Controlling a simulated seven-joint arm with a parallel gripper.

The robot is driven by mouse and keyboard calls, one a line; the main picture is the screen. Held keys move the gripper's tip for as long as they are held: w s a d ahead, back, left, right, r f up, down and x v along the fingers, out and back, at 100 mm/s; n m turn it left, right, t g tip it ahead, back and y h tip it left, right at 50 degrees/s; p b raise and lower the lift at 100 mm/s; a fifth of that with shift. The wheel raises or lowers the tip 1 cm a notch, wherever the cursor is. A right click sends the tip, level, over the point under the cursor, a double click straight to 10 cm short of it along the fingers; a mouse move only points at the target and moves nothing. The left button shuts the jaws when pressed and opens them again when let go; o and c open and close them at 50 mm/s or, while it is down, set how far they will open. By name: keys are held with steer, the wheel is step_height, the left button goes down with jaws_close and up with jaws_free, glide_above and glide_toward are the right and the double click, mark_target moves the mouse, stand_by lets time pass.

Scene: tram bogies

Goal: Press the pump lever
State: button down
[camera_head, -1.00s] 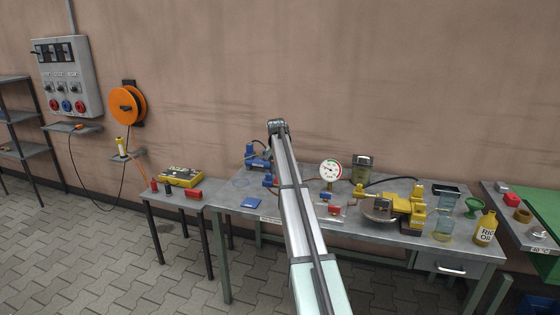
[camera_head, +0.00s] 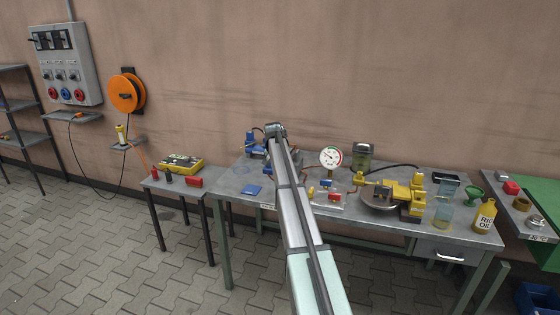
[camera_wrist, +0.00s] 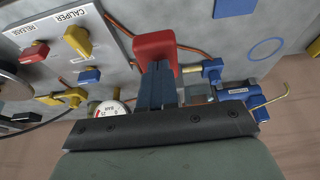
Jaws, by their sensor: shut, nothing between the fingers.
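The blue hand pump (camera_head: 254,142) stands at the back left of the workbench, partly hidden by my arm. In the wrist view a blue pump body (camera_wrist: 248,98) with a hooked metal rod is at the right. A red block (camera_wrist: 155,48), which looks like the grip of the pump lever, lies at my fingertips. My gripper (camera_wrist: 156,72) is shut, with its two dark fingers together and nothing between them. The fingertips overlap the red block in the picture; whether they touch it I cannot tell. In the head view my arm hides the gripper.
A panel labelled CALIPER and RELEASE (camera_wrist: 58,28) with red and yellow valve handles is left of my fingers. A pressure gauge (camera_head: 331,157) stands right of my arm. A yellow caliper on a disc (camera_head: 400,193) lies farther right. A blue pad (camera_head: 251,190) lies near the front edge.

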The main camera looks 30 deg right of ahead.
steer(key=shift+t+h, duration=0.9)
steer(key=shift+s+a+f, duration=0.1)
steer(key=shift+f, duration=2.1)
steer(key=shift+s+f, duration=0.1)
steer(key=shift+f, duration=2.2)
steer(key=shift+s+a+r, duration=0.1)
steer(key=shift+a+r, duration=0.05)
steer(key=shift+r, duration=0.5)
steer(key=v, duration=1.3)
steer(key=shift+r, duration=0.25)
